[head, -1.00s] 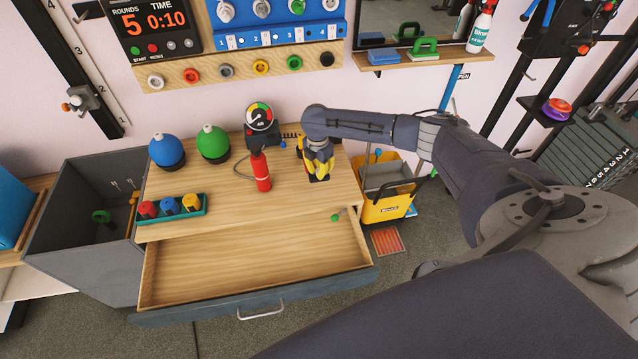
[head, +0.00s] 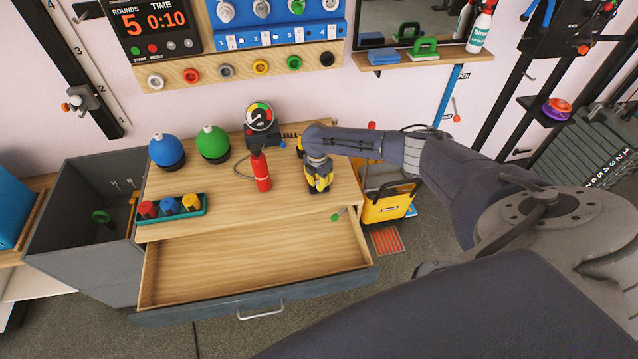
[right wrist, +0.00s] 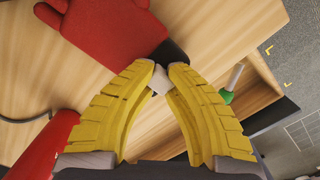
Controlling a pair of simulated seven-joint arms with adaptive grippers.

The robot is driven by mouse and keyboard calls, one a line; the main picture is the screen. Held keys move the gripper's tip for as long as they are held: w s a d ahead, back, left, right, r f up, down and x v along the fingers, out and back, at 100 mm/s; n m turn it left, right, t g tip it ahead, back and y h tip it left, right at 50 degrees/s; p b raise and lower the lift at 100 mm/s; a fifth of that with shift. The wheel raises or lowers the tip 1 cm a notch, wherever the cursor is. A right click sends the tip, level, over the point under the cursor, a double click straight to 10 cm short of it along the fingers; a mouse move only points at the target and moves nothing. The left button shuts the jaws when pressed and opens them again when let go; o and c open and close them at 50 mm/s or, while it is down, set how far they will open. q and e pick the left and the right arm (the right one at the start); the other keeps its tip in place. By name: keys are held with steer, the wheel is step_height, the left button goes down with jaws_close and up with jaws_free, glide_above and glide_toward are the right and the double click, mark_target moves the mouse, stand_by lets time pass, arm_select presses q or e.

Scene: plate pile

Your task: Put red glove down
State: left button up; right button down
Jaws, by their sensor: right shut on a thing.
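In the right wrist view, a red glove (right wrist: 113,27) with a dark cuff and a pale tab lies across the upper left, over the wooden top. My right gripper (right wrist: 158,76) has its yellow fingertips closed on the tab at the cuff end. In the head view, my right gripper (head: 319,188) points down at the right part of the workbench (head: 225,205), right of the red extinguisher. I cannot make out the glove in the head view, where my gripper and wrist cover that area. Whether the glove rests on the wood is hard to tell. My left gripper is not in view.
A red extinguisher (head: 262,171) stands close to the left of my right gripper. Blue (head: 167,150) and green (head: 213,143) balls stand at the back left.

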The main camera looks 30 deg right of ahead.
steer(key=c, duration=1.4)
jaws_free()
steer(key=shift+f, duration=0.1)
steer(key=shift+c, duration=0.2)
step_height(320, 180, up, 12)
steer(key=shift+a, duration=0.3)
steer(key=shift+s, duration=0.1)
